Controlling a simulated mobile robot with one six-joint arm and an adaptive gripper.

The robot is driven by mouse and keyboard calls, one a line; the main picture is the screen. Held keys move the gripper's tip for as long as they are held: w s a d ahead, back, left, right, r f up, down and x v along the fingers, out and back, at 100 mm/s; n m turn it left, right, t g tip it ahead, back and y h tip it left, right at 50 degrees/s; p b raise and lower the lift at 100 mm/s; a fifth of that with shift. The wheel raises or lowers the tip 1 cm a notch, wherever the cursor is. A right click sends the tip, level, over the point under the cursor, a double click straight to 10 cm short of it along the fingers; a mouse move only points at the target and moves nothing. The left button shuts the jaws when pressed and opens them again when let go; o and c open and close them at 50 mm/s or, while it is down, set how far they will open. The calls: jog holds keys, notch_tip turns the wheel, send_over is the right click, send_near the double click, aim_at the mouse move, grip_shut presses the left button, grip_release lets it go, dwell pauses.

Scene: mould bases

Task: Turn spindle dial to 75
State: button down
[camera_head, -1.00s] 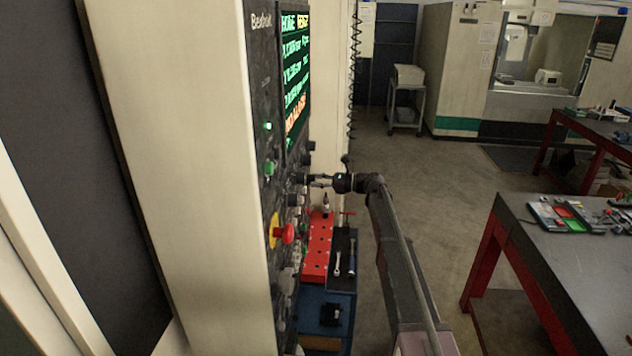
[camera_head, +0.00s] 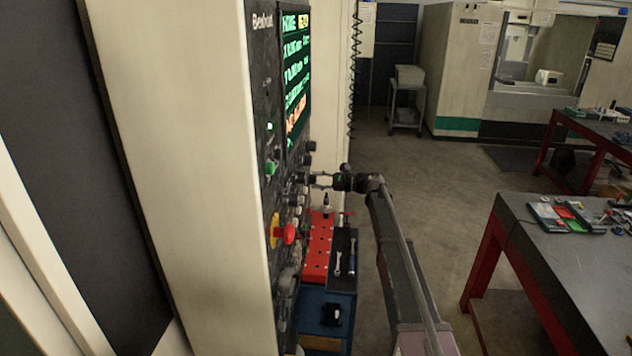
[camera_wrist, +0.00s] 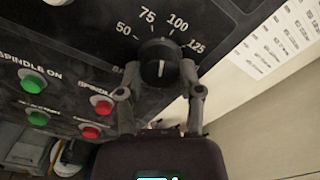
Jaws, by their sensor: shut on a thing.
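The spindle dial (camera_wrist: 160,65) is a round black knob on the dark control panel in the wrist view. A short white line on it stands nearly upright in the picture. The labels 50, 75, 100 and 125 curve above it; the line points roughly between 75 and 100, and I cannot tell the exact setting. My gripper (camera_wrist: 160,72) is shut on the dial, one finger on each side. In the head view my gripper (camera_head: 318,180) reaches the panel from the right, and the dial is hard to make out there.
Green and red buttons (camera_wrist: 101,104) sit left of the dial in the wrist view. In the head view, a red emergency knob (camera_head: 289,233) lies below my gripper, and a lit screen (camera_head: 296,75) above. A dark-topped table (camera_head: 575,265) stands right; the floor between is free.

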jog(key=shift+n, duration=1.3)
jog(key=shift+c, duration=1.2)
grip_release()
jog(key=shift+d, duration=0.1)
jog(key=d, duration=1.2)
jog(key=shift+s, duration=0.2)
jog(key=shift+a, duration=0.1)
